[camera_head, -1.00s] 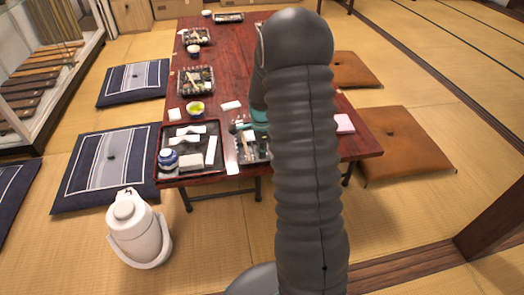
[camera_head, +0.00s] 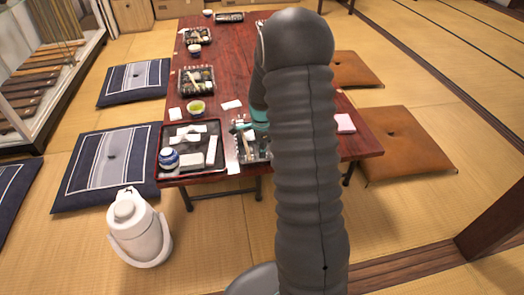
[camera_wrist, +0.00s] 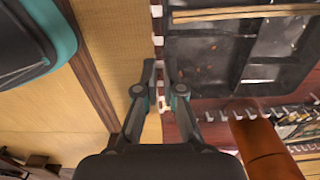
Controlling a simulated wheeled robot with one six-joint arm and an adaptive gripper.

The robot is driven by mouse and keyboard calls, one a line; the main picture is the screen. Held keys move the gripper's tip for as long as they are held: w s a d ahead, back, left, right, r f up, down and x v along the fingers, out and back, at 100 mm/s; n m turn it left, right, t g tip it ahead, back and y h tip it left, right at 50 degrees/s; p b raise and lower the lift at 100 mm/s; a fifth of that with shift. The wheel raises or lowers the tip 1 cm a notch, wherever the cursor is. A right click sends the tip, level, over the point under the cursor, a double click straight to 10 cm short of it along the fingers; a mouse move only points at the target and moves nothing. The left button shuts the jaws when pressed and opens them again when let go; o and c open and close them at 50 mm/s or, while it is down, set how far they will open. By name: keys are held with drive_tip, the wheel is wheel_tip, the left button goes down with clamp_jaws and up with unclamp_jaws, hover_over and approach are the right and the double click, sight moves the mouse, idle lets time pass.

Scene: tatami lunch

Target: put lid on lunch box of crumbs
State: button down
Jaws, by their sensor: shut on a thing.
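In the wrist view a dark lunch box (camera_wrist: 206,62) with compartments and small brown crumbs lies open on the right, with wooden chopsticks (camera_wrist: 235,13) across its top. My gripper (camera_wrist: 160,85) is at the box's left side, its fingers shut on a thin edge with white marks. I cannot tell whether this edge belongs to the lid or to the box. No lid shows clearly.
The red table (camera_head: 227,60) carries a black tray (camera_head: 166,135), a green tea cup (camera_head: 196,107) and several other boxes. A pink block (camera_head: 344,123) lies right of my arm. A white pot (camera_head: 138,230) stands on the floor. Cushions (camera_head: 404,140) lie along both sides.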

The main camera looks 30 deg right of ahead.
drive_tip(key=shift+f+b, duration=0.75)
drive_tip(key=shift+f, duration=0.35)
idle(1.5)
drive_tip(key=c, duration=1.2)
unclamp_jaws()
drive_tip(key=o, duration=0.5)
drive_tip(key=shift+r, duration=0.15)
drive_tip(key=shift+r+p, duration=2.6)
drive_tip(key=shift+r, duration=1.3)
